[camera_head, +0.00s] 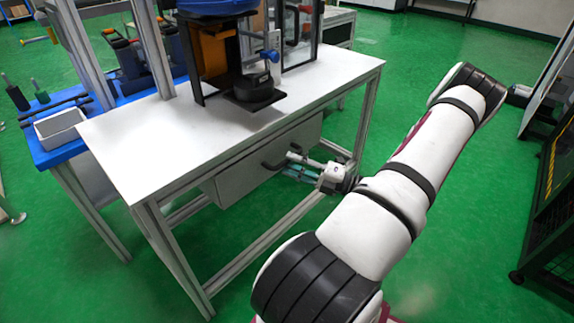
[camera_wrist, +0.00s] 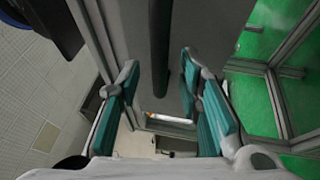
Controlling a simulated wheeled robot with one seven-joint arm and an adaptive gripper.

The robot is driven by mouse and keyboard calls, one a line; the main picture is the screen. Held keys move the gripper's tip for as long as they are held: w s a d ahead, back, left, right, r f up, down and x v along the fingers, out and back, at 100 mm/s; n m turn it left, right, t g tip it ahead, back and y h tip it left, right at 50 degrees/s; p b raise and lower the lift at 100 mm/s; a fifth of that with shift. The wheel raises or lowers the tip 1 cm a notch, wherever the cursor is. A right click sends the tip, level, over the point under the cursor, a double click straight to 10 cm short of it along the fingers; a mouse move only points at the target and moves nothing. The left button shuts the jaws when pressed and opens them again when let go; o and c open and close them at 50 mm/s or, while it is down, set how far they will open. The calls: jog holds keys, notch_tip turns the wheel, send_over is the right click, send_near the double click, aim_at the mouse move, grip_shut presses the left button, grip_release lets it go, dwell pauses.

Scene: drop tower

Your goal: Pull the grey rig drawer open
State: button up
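The grey rig drawer (camera_head: 240,181) hangs under the white-topped table, and its front also fills the middle of the wrist view (camera_wrist: 205,28). I cannot tell for sure whether it stands out from its frame. Its dark bar handle (camera_head: 273,164) is on the front, partly hidden by my gripper. My gripper (camera_head: 291,165) is at the handle's right side. In the wrist view the teal-padded fingers of my gripper (camera_wrist: 160,75) are spread apart. The dark handle (camera_wrist: 160,42) runs between them, with a gap visible on both sides.
A metal table leg and lower rail (camera_head: 262,240) stand near the drawer. A blue bench (camera_head: 58,152) with tools is at left.

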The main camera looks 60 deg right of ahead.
jog(key=shift+x, duration=1.15)
grip_shut()
